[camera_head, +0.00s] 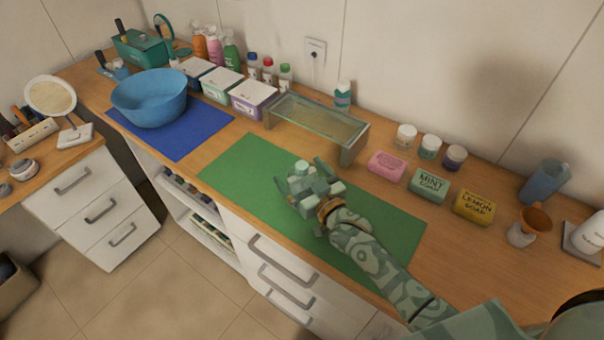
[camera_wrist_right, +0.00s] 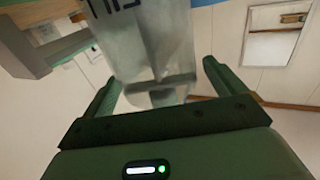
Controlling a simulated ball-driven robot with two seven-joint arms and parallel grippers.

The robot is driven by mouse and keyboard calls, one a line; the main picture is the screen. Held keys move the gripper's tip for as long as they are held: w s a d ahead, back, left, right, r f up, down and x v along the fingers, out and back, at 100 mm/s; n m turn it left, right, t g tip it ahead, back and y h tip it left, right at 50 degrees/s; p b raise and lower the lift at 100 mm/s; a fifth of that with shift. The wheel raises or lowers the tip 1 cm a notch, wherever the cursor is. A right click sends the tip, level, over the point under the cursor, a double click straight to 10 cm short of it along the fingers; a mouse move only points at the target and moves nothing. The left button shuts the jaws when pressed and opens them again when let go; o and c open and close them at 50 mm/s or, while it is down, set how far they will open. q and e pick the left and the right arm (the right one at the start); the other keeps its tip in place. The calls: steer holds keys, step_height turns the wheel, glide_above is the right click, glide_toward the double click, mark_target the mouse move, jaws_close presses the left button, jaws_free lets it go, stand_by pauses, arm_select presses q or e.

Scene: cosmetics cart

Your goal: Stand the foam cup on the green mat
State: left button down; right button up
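The green mat (camera_head: 245,165) lies on the counter in the head view. My right gripper (camera_head: 302,172) is over its middle, by the glass riser. In the right wrist view, a pale grey, see-through, cup-like thing (camera_wrist_right: 155,50) with dark letters stands between the spread fingers of my right gripper (camera_wrist_right: 160,75). A gap shows at the right finger; contact at the left finger is unclear. It may be the foam cup, but its name cannot be read. In the head view, my gripper hides most of that spot. My left gripper is not in view.
The glass riser (camera_head: 318,119) stands just behind the mat. Soap boxes (camera_head: 428,186) and jars stand to the right, with a blue tumbler (camera_head: 545,181) farther on. A blue bowl (camera_head: 150,98) sits on a blue mat (camera_head: 190,135) at left. The mat's left part is clear.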

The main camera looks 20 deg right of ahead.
steer(key=shift+r, duration=0.15)
steer(key=p+v, duration=0.1)
steer(key=v, duration=1.1)
